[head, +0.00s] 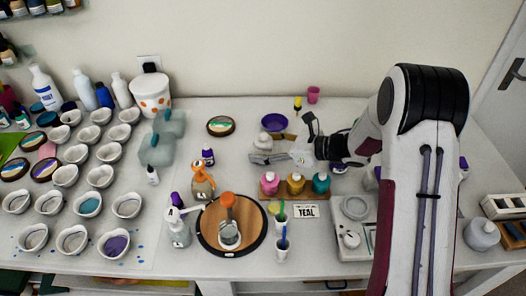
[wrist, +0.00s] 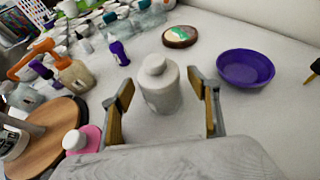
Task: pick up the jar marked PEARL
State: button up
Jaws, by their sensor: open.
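A white jar (wrist: 157,85) with a round white cap stands upright on the table in the wrist view. Its label cannot be read, so I cannot confirm the word PEARL. It also shows in the head view (head: 263,142), partly hidden by my gripper. My gripper (wrist: 162,88) is open, with one finger on each side of the jar and visible gaps between them. In the head view my gripper (head: 286,143) is low over the table beside the jar.
A purple bowl (wrist: 245,68) stands right of the jar, and a painted round coaster (wrist: 180,36) lies behind it.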

jog(key=shift+w+a+f, duration=0.25)
jog(key=shift+a, duration=0.25)
jog(key=c, duration=1.5)
